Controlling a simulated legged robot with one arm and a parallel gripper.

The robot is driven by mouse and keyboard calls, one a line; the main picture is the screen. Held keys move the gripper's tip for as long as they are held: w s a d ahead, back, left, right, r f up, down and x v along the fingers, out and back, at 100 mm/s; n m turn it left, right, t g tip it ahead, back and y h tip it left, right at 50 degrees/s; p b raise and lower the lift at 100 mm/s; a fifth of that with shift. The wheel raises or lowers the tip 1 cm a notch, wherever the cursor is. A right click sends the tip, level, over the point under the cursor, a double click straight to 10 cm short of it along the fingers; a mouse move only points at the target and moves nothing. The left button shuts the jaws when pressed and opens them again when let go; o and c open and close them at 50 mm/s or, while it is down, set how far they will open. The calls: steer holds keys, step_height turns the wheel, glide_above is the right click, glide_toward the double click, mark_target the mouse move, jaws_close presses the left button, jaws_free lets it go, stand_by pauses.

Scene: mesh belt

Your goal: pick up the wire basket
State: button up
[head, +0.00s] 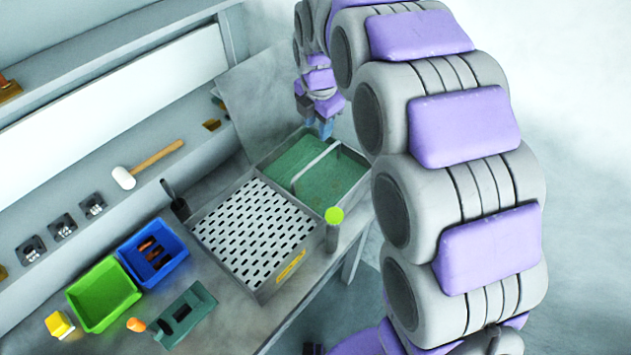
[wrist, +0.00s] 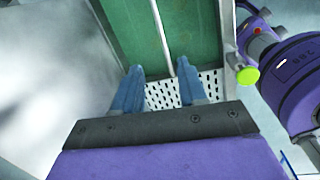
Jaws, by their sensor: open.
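I cannot make out a clear wire basket in either view. A shallow metal-walled unit (head: 260,290) on the bench holds a white slotted mesh belt (head: 250,230) and a green-floored section (head: 330,180). A thin pale bar (head: 316,160) crosses the green section. The wrist view also shows the bar (wrist: 161,30), the green floor (wrist: 128,25) and part of the slotted belt (wrist: 158,95). My gripper (head: 318,126) is over the far edge of the green section. In the wrist view its blue fingers (wrist: 160,68) are apart and empty, with the bar's end between them in the picture.
A green bin (head: 103,295), a blue bin (head: 152,255) with brown items and a dark green fixture (head: 182,315) stand on the bench to the left. A mallet (head: 145,165) lies behind. A post with a yellow-green knob (head: 334,216) rises at the unit's right edge.

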step_height(320, 180, down, 17)
steer(key=w+b, duration=0.2)
steer(key=b, duration=0.2)
steer(key=shift+w+a, duration=0.15)
steer(key=shift+w, duration=0.25)
jaws_close()
stand_by(1.2)
